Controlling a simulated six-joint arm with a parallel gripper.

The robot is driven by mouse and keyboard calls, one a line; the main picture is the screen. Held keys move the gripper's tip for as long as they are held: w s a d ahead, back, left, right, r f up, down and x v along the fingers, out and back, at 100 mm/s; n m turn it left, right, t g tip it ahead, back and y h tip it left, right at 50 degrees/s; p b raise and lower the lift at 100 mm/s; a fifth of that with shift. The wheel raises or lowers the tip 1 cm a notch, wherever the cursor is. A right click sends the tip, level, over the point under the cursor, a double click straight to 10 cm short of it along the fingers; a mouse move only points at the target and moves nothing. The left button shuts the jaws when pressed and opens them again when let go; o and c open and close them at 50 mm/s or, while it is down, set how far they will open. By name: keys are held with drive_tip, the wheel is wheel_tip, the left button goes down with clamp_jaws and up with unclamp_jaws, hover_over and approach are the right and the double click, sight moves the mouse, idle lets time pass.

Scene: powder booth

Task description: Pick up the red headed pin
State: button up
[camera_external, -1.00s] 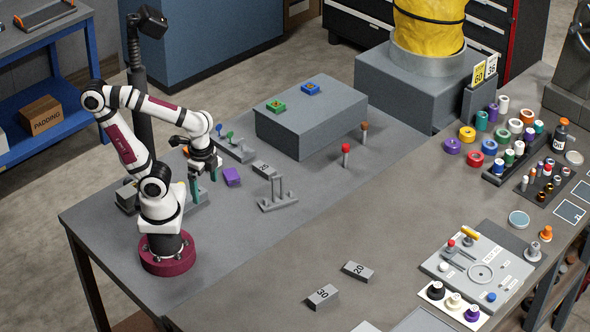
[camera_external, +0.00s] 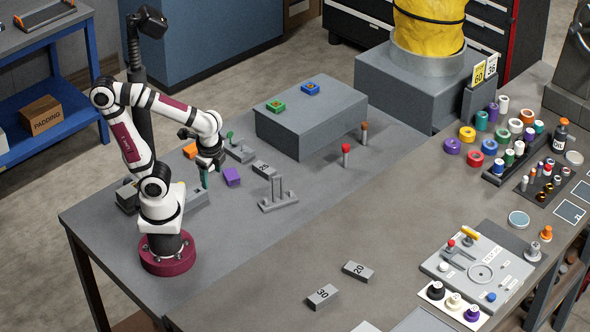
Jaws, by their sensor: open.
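The red-headed pin (camera_external: 346,149) stands upright on the grey table, just in front of the large grey block. Its red head is on top of a pale shaft. My gripper (camera_external: 208,178) is open and points down, low over the left part of the table, well to the left of the pin. Its fingers are small and partly hidden by the wrist. I see nothing held between them.
A brown-headed pin (camera_external: 364,127) stands behind and right of the red-headed one. The grey block (camera_external: 312,118) carries a green and a blue piece.

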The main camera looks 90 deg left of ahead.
sight(344, 148)
drive_tip(key=w+a+r+m+t+y, duration=0.1)
drive_tip(key=w+a+m+y, duration=0.35)
drive_tip(key=w+a, duration=0.45)
drive_tip(key=w+a+r+m+y, duration=0.1)
drive_tip(key=w+a+m+y, duration=0.35)
drive_tip(key=a, duration=0.65)
drive_tip(key=w+a+f+m+t+h, duration=0.2)
drive_tip(key=w+a+f+m+t, duration=0.2)
drive_tip(key=w+f+m+t, duration=0.8)
drive_tip(key=w+a+f+g, duration=0.1)
drive_tip(key=w+a+f, duration=0.1)
drive_tip(key=w+a, duration=0.2)
drive_tip(key=w+a+f+n+g, duration=0.1)
drive_tip(key=w+a+f+g, duration=0.1)
drive_tip(key=w+a+f, duration=0.1)
drive_tip(key=w+a+f+g, duration=0.1)
drive_tip(key=w+a+f, duration=0.1)
drive_tip(key=w+a, duration=0.2)
drive_tip(key=shift+w+a+f+n, duration=0.15)
drive_tip(key=shift+w, duration=0.4)
drive_tip(key=shift+w+a+f+n, duration=0.1)
drive_tip(key=shift+w+a+n, duration=0.05)
drive_tip(key=shift+w, duration=0.35)
clamp_jaws()
